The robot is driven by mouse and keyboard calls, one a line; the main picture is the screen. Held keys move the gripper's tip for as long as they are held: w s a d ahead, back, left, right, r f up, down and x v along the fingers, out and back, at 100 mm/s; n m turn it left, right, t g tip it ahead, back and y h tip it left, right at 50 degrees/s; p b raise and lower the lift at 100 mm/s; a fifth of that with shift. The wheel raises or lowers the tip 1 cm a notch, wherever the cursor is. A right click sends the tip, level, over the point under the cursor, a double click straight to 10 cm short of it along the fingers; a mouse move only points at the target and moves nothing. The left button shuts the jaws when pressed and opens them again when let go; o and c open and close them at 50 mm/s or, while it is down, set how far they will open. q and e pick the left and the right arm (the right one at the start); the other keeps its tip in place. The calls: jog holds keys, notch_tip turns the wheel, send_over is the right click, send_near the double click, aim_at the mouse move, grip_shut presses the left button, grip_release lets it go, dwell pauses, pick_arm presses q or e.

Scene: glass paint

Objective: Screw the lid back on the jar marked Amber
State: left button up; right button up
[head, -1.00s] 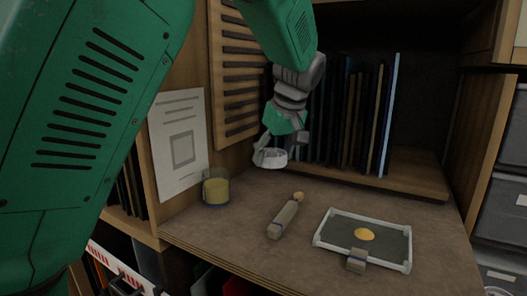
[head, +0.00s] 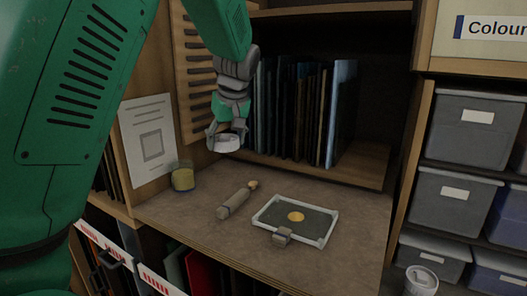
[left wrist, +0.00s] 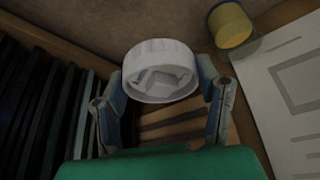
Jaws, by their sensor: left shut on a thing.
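A clear jar with yellow contents (head: 183,177) stands at the left of the bench by the paper sheet; its top looks open. It also shows at the top right of the left wrist view (left wrist: 230,26). No marking on it is readable. My left gripper (head: 226,136) is shut on a white lid (head: 228,143), held above the bench, to the right of the jar and higher than it. In the left wrist view the lid (left wrist: 160,60) sits between the two fingers, its hollow side showing. My right gripper is not in view.
A tool with a rounded tip (head: 236,202) lies mid-bench. A framed dark slab with a yellow patch (head: 296,215) lies to its right, a small block (head: 282,236) at its front edge. Upright dark panels (head: 300,110) stand behind.

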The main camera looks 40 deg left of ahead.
pick_arm(q)
jog(key=s+a+n+g, duration=0.1)
jog(key=s+a+n, duration=0.1)
jog(key=n, duration=0.2)
jog(key=s+a+n+g, duration=0.2)
jog(key=s+a+n, duration=0.1)
jog(key=s+a+n+g+h, duration=0.1)
jog(key=s+a+n, duration=0.1)
jog(key=s+n, duration=0.1)
jog(key=shift+s+a+n, duration=0.2)
jog(key=shift+s+n, duration=0.05)
jog(key=shift+n, duration=0.55)
jog(key=shift+s+d+f+g, duration=0.15)
jog(key=shift+d+f, duration=0.15)
jog(key=shift+f, duration=0.4)
jog(key=shift+w+d+f+g, duration=0.15)
jog(key=shift+d+f, duration=0.1)
jog(key=shift+f, duration=0.55)
jog(key=shift+s+a+f, duration=0.1)
jog(key=shift+a, duration=0.25)
jog(key=shift+d, duration=0.15)
jog(key=shift+d, duration=0.35)
jog(key=shift+a, duration=0.35)
